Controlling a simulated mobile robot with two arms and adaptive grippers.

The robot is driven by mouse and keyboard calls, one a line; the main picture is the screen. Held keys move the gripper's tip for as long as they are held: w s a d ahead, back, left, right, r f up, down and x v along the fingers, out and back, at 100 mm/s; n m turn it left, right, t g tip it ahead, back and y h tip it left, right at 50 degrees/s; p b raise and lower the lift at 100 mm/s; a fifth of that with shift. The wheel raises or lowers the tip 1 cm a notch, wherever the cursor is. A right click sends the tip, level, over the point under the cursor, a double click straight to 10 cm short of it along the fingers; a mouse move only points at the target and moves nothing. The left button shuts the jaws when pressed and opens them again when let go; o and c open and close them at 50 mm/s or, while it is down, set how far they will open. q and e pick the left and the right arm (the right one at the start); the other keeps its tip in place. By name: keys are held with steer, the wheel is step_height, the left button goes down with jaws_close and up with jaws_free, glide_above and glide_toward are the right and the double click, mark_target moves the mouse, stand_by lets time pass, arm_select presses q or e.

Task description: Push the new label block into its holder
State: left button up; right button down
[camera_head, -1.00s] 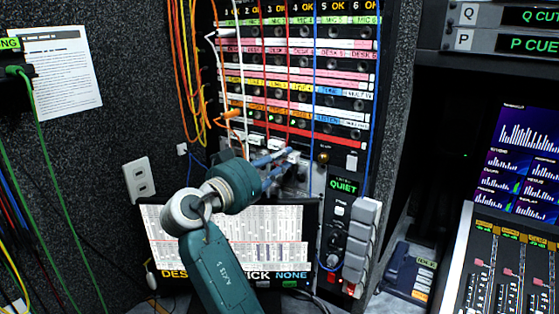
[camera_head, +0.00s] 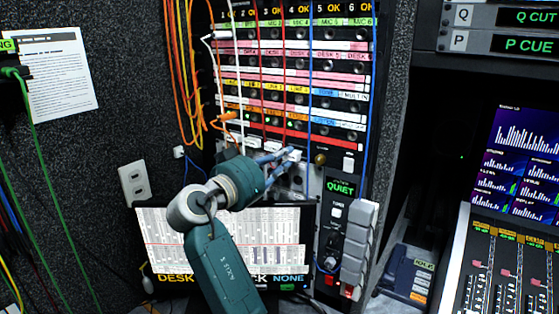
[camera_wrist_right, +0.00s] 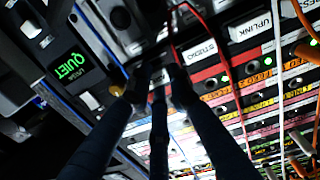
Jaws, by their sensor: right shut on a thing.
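My right gripper (camera_head: 290,156) reaches from below to the row of white label blocks under the red strip of the patch panel. Its blue fingers are closed together at a small white block (camera_head: 294,153), most of which they cover. In the right wrist view the dark fingers (camera_wrist_right: 157,82) meet beside the STUDIO label (camera_wrist_right: 204,49); the UPLINK label (camera_wrist_right: 254,22) sits farther right. I cannot tell how deep the held block sits in its holder, as the fingers hide it. My left gripper is out of view.
Red, white and blue cables (camera_head: 310,100) hang down the panel close to the gripper. A brass knob (camera_head: 320,159) and a QUIET display (camera_head: 341,188) are to its right. A monitor (camera_head: 160,230) stands behind my arm, and a mixing desk (camera_head: 500,270) is at right.

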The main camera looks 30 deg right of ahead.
steer(key=shift+x, duration=0.85)
steer(key=shift+w+d, duration=0.1)
steer(key=shift+d, duration=0.1)
steer(key=c, duration=1.5)
jaws_free()
steer(key=shift+c, duration=0.2)
steer(key=v, duration=0.7)
steer(key=shift+a, duration=0.25)
